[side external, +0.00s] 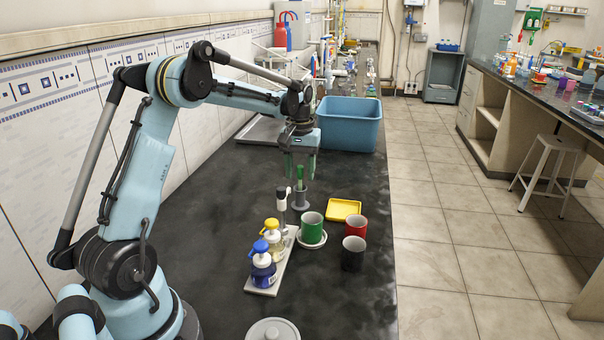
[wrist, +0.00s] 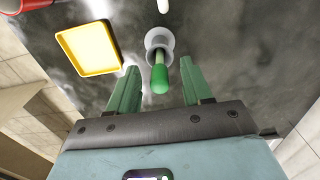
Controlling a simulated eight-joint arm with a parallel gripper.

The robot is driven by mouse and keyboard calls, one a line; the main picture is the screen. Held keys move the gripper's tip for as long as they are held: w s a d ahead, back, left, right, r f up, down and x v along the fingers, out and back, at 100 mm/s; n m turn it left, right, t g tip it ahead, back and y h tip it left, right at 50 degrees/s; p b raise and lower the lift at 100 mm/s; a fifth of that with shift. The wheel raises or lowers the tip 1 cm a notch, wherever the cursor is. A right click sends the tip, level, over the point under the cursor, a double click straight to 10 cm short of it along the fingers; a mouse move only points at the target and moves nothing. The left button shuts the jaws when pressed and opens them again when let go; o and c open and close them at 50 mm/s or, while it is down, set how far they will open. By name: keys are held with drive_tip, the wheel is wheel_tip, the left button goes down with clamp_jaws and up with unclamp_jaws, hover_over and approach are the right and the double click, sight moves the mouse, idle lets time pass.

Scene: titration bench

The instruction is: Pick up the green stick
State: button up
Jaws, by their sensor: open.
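The green stick (side external: 300,174) stands upright in a small grey holder (side external: 300,197) on the dark bench. In the wrist view the green stick (wrist: 160,77) rises from the round grey holder (wrist: 159,42), its rounded end pointing toward the camera. My gripper (side external: 300,168) is above the bench, close to the stick. In the wrist view my gripper (wrist: 158,80) has its two green fingers apart, with the stick's end showing between them. Whether a finger touches the stick cannot be told.
A yellow tray (side external: 343,210), a green mug (side external: 312,230) on a white saucer, a red mug (side external: 356,229) and a black cup (side external: 353,254) stand nearer the camera. Blue and yellow pump bottles (side external: 263,265) stand on a white board. A blue bin (side external: 349,125) is behind.

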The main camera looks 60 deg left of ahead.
drive_tip(key=shift+f, duration=0.85)
drive_tip(key=shift+c, duration=0.2)
clamp_jaws()
drive_tip(key=shift+r, duration=0.1)
